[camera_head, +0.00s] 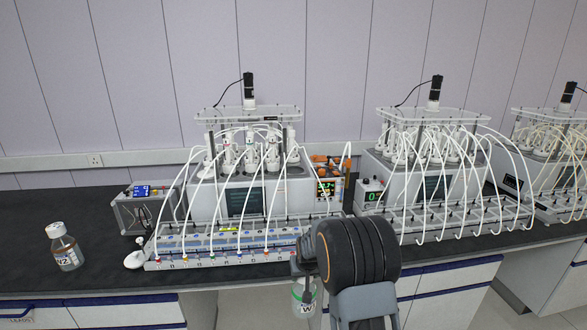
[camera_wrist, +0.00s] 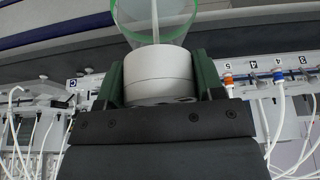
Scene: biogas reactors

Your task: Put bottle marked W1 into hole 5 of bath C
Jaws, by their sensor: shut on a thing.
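My gripper (camera_head: 305,262) is shut on the white cap (camera_wrist: 157,75) of a clear bottle (camera_head: 303,300), which hangs below it in front of the bench edge. The bottle's label shows a "W"; the rest is too small or hidden. In the wrist view the dark green jaws sit on both sides of the cap, and the clear bottle body (camera_wrist: 155,18) with a green ring extends beyond it. Three bath units stand along the bench: left (camera_head: 240,197), middle (camera_head: 424,185) and right (camera_head: 515,180).
Tube racks (camera_head: 205,262) with many white tubes line the front of the baths. A numbered strip (camera_wrist: 250,77) shows in the wrist view.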

